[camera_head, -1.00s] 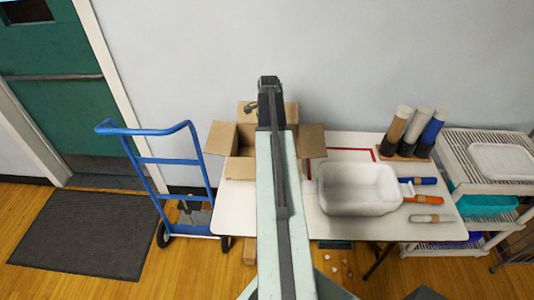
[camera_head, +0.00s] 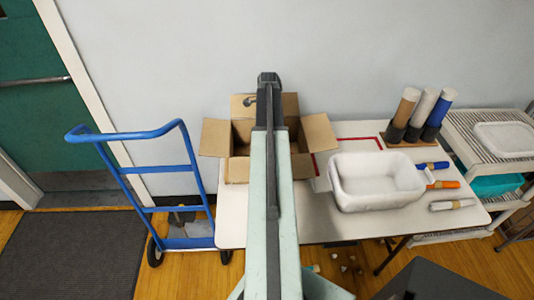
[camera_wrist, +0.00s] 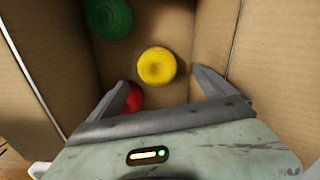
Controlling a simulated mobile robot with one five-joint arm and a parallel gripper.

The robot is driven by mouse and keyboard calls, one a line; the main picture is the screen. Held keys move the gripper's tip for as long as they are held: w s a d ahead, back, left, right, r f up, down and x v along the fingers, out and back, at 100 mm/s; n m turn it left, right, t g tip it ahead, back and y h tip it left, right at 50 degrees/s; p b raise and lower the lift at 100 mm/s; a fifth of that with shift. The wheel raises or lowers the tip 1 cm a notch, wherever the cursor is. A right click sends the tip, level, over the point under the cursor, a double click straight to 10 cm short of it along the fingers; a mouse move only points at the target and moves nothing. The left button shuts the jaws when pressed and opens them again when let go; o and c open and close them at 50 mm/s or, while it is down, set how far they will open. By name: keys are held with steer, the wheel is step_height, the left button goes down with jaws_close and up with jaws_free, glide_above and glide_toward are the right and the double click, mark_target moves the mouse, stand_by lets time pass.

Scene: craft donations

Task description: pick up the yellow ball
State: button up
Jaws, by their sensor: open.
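The yellow ball (camera_wrist: 157,66) lies inside the cardboard box, seen in the wrist view just beyond and between my fingertips. My gripper (camera_wrist: 161,80) is open with nothing between its fingers, pointing down into the box. A red ball (camera_wrist: 133,97) is partly hidden behind my left finger. A green ball (camera_wrist: 108,17) sits farther up at the left. In the head view my arm covers the middle of the cardboard box (camera_head: 237,170), and the balls are hidden there.
The box stands with flaps open on a white table (camera_head: 330,228). A blue hand truck (camera_head: 165,170) stands left. Box walls are close around my gripper.

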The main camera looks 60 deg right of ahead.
steer(key=shift+f+b, duration=1.45)
steer(key=shift+s+r, duration=0.1)
steer(key=f+b, duration=0.5)
steer(key=shift+a+f, duration=0.15)
steer(key=shift+a, duration=0.2)
steer(key=shift+c, duration=0.3)
steer(key=c, duration=1.4)
steer(key=shift+o, duration=0.2)
steer(key=shift+r, duration=0.3)
